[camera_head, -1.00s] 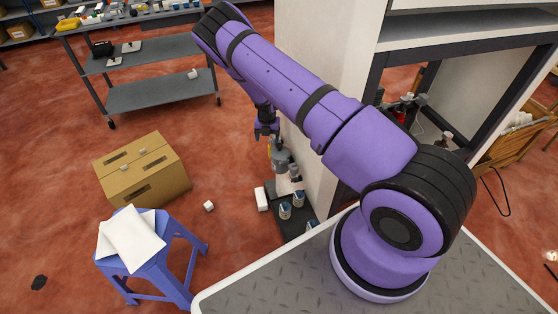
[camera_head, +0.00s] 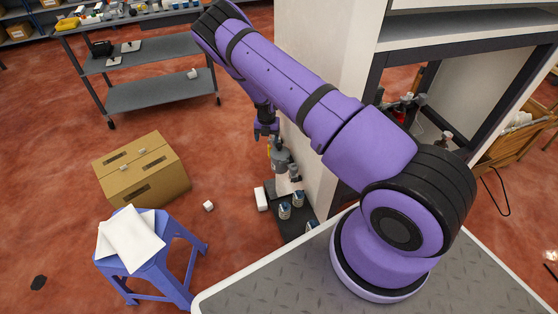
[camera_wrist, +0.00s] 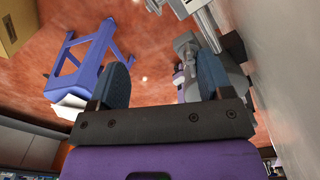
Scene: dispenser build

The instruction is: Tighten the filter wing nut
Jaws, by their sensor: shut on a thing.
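My gripper (camera_head: 265,134) points down beside the white cabinet's left side, at the top of a grey filter housing (camera_head: 281,158). In the wrist view, my gripper (camera_wrist: 162,66) shows its two dark blue finger pads, with a grey housing (camera_wrist: 230,80) beside and beyond the right one. My gripper is shut on a small part, taken to be the filter wing nut. The wing nut itself cannot be made out in either view, so its seating and angle cannot be told.
A black tray (camera_head: 293,229) with several small blue-and-white canisters stands below the housing. The white cabinet (camera_head: 318,80) rises close on the right.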

